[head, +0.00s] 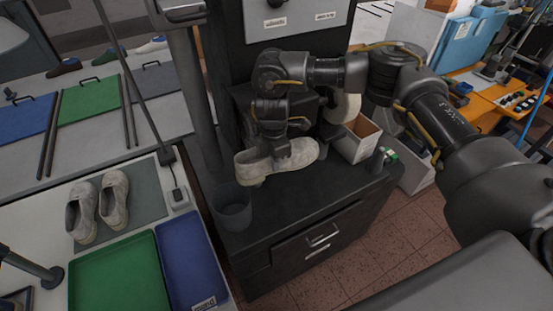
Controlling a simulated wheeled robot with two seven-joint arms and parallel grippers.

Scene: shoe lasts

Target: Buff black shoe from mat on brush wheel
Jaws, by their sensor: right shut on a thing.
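My right gripper (283,146) is shut on a pale grey-beige shoe (253,169), which it holds above the dark cabinet top with the toe towards the right. The shoe in the grip looks pale, not black. A whitish round brush wheel (347,106) shows partly behind my right arm; the shoe is apart from it, to its left and nearer. A grey mat (149,197) lies on the left table, with a pair of grey shoes (114,198) at its left side. My left gripper is not in view.
A dark cup (233,212) stands at the cabinet's left front edge. An open box (357,143) and a small green-and-white item (388,153) are on the right. Green (116,278) and blue trays (191,262) fill the near left table.

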